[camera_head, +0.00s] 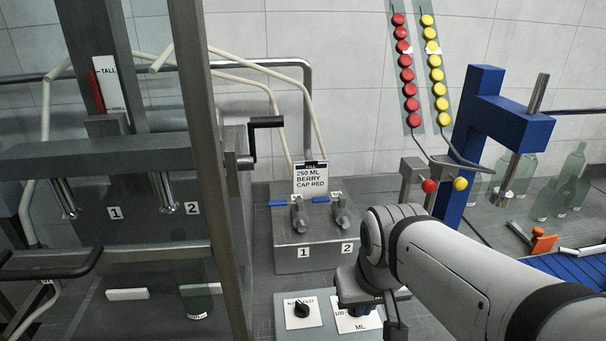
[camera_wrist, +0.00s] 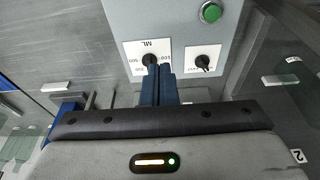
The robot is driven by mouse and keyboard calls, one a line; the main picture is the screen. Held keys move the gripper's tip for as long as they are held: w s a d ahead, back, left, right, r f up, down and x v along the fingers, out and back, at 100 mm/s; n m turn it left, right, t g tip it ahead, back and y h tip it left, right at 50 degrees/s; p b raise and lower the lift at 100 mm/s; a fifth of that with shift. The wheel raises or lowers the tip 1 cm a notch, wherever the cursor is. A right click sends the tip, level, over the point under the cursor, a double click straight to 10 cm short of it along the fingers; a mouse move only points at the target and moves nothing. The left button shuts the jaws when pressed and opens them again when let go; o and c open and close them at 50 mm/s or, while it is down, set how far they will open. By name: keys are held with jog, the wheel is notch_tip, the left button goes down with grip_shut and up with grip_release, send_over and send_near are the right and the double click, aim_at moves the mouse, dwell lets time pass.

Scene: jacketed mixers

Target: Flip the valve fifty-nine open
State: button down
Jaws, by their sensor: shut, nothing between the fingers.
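Two metal valves, valve 1 (camera_head: 299,215) and valve 2 (camera_head: 342,213), stand on a grey box (camera_head: 305,258) at the centre of the head view. Each has a blue lever pointing left. Small white tags sit by the levers; their numbers are too small to read, so I cannot tell which is fifty-nine. My gripper (camera_wrist: 158,72) is shut and empty. In the wrist view its fingertips are at or just above the ML dial (camera_wrist: 150,59); contact cannot be told. In the head view my wrist is in front of and below the valves and partly hides the dial.
A control panel (camera_wrist: 178,20) carries the ML dial, a second knob (camera_wrist: 203,62) and a green button (camera_wrist: 211,12). A sign (camera_head: 311,178) stands behind the valves. A black crank (camera_head: 262,124) juts out at left. A blue frame (camera_head: 487,125) and bottles (camera_head: 570,180) are at right.

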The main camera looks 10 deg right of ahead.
jog(key=w+r, duration=0.4)
jog(key=w, duration=0.5)
jog(key=w+r, duration=0.3)
jog(key=w, duration=0.6)
jog(key=t, duration=0.1)
send_over(321, 200)
jog(key=w, duration=0.3)
jog(key=shift+w+d+r+p, duration=0.15)
jog(key=shift+r+p, duration=0.05)
jog(key=shift+p, duration=0.15)
jog(key=x, duration=0.5)
jog(key=p+x, duration=0.1)
jog(key=x, duration=0.3)
jog(key=shift+f, duration=0.45)
jog(key=s, duration=0.3)
jog(key=shift+s+r+p, duration=0.1)
jog(key=shift+s+p, duration=0.05)
jog(key=shift+p, duration=0.25)
jog(key=shift+s, duration=0.2)
